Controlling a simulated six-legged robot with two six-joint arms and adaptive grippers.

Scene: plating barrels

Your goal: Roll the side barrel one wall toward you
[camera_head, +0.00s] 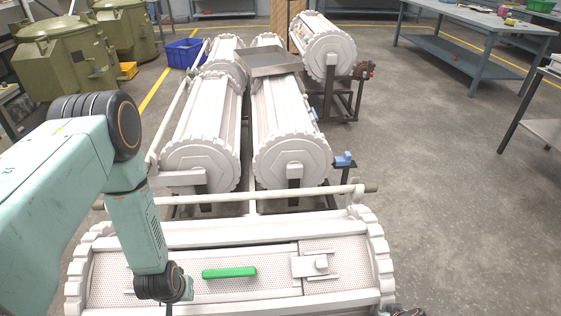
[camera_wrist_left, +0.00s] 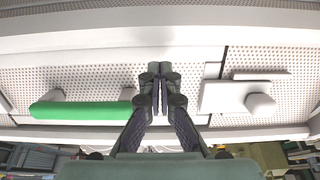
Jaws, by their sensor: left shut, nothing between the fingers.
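A white barrel (camera_head: 235,235) with toothed end rings lies crosswise in front of me. Its upper wall has perforated panels, a green handle (camera_head: 229,272) and a white latch block with a knob (camera_head: 318,265). In the left wrist view, the green handle (camera_wrist_left: 85,110) is left of my left gripper (camera_wrist_left: 160,72) and the latch (camera_wrist_left: 235,97) is right of it. The gripper is shut and empty, its tips over the barrel wall; I cannot tell whether they touch it. In the head view my left arm reaches over the barrel's left part and hides some of it.
Several more white barrels, including two lengthwise ones (camera_head: 201,125) (camera_head: 285,125), stand behind. A pale rod (camera_head: 270,197) runs along the barrel's far side. Green tanks (camera_head: 62,60) and a blue crate (camera_head: 183,53) are back left. The floor at right is clear before a workbench (camera_head: 480,20).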

